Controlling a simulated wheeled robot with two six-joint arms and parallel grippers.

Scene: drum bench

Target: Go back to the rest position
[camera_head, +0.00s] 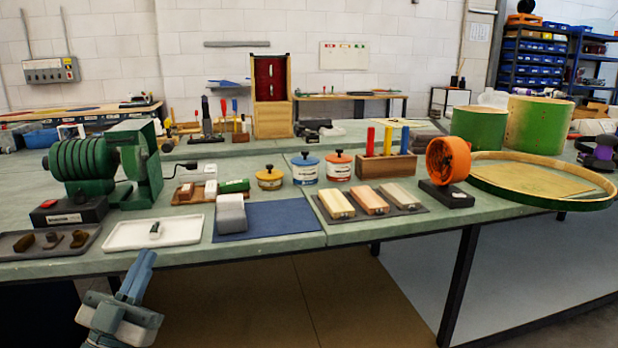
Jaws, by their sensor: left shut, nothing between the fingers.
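My left gripper (137,276) is at the lower left, in front of the bench's front edge and below the white tray. Its blue-grey fingers point up and are together, with nothing between them. My right gripper is not in the view. The green bench (275,245) spans the picture.
Near the front edge lie a dark tray (84,243) with small brown pieces, a white tray (185,233), a blue mat (285,215) with a grey block (231,213), and wooden blocks (369,200). A green machine (85,165) stands at left. Floor before the bench is clear.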

